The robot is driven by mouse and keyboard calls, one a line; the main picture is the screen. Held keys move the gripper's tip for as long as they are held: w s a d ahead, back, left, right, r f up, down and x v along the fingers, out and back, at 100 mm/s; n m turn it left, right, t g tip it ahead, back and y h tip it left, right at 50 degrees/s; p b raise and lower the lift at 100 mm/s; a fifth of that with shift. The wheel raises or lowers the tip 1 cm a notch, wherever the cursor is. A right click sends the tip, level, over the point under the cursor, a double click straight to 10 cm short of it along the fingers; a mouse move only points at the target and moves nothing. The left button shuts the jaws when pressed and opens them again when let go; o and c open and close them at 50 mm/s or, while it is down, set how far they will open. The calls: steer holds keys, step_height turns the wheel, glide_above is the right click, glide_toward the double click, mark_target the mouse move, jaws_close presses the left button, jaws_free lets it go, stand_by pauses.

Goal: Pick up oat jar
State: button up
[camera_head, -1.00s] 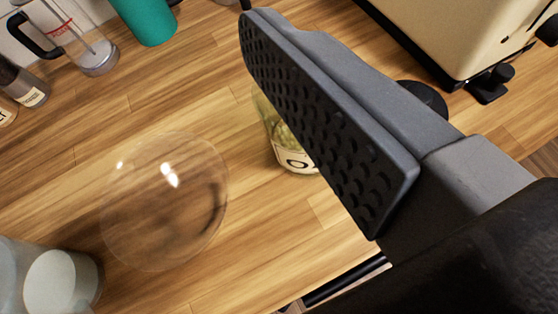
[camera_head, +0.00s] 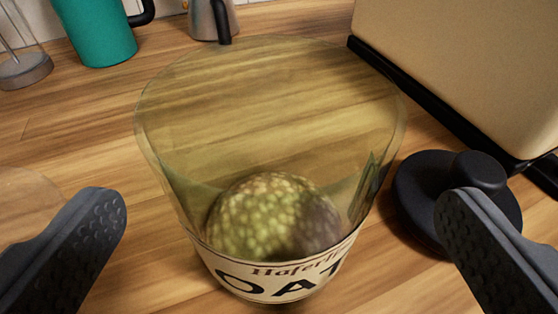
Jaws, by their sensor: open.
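The oat jar (camera_head: 290,265) stands upright on the wooden counter, straight ahead between my fingers. It is clear glass with a cream label reading "OA" and part of a further letter. A round, bumpy green-yellow thing (camera_head: 272,215) shows inside it. The bottom of the jar is partly cut off by its own bulge and the frame edge. My gripper (camera_head: 282,218) is open, with one dark textured finger at the lower left and one at the lower right. Neither finger appears to touch the jar.
A black tamper-like object (camera_head: 430,195) lies close to the jar's right, behind my right finger. A beige machine (camera_head: 460,65) stands at the back right. A teal mug (camera_head: 95,30), a metal pot (camera_head: 212,18) and a glass press (camera_head: 22,68) stand behind. A clear round object (camera_head: 25,200) is at left.

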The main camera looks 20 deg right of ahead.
mark_target(273, 113)
steer(key=shift+a+x, duration=0.2)
steer(key=shift+x, duration=2.85)
steer(key=shift+r, duration=0.2)
steer(key=c, duration=1.2)
steer(key=shift+c, duration=0.2)
